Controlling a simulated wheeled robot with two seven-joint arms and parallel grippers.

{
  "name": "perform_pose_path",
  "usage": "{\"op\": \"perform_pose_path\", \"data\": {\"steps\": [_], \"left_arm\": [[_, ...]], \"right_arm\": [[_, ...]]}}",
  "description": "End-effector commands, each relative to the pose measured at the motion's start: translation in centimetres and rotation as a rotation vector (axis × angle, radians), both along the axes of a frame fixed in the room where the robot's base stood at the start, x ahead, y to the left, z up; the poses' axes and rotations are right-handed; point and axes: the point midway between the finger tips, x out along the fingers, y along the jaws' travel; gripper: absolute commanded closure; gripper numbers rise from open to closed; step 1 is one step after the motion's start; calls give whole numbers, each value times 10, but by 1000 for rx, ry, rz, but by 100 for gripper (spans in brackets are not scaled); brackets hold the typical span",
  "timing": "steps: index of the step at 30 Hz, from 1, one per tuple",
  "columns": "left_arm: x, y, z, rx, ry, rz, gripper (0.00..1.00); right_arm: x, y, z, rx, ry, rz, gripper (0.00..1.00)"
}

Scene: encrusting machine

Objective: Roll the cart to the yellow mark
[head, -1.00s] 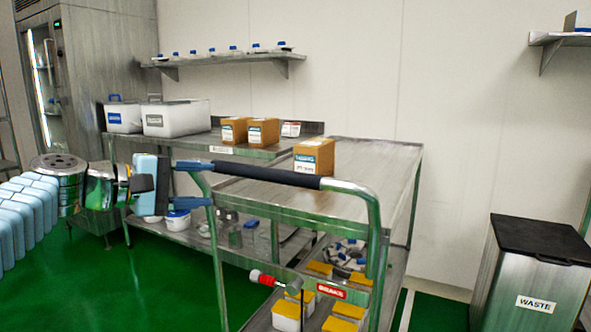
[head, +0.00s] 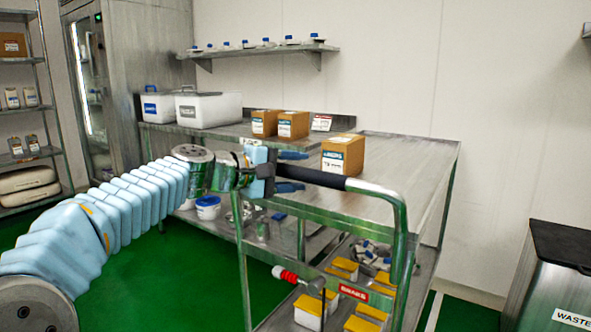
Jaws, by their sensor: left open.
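The steel cart (head: 403,150) stands in the middle of the head view, close to the wall bench. Its push handle (head: 322,179) has a black grip and faces me. My left gripper (head: 291,171) is open at the left end of this grip. One blue finger shows above the bar and one below it; I cannot tell whether they touch it. A red-and-white brake lever (head: 290,277) and a red BRAKE label (head: 353,292) are low on the cart's near end. No yellow floor mark is visible. My right gripper is out of view.
A cardboard box (head: 342,155) sits on the cart top, and yellow-lidded tubs (head: 310,306) fill its lower shelf. A steel bench (head: 215,132) with white bins is behind. A waste bin (head: 561,275) stands right. Green floor (head: 150,285) is open at left, with a white line (head: 429,311) right.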

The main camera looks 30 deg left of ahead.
Motion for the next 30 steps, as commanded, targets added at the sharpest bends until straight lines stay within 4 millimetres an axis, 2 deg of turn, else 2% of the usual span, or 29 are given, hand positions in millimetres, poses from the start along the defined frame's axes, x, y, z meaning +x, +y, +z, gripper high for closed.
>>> {"op": "perform_pose_path", "data": {"steps": [10, 21, 30], "left_arm": [[4, -2, -1, 0, -1, 0, 44], [4, -2, -1, 0, 0, 0, 100], [1, -2, -2, 0, 0, 0, 100]], "right_arm": [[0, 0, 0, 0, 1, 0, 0], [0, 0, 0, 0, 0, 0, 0], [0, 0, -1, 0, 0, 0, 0]]}}
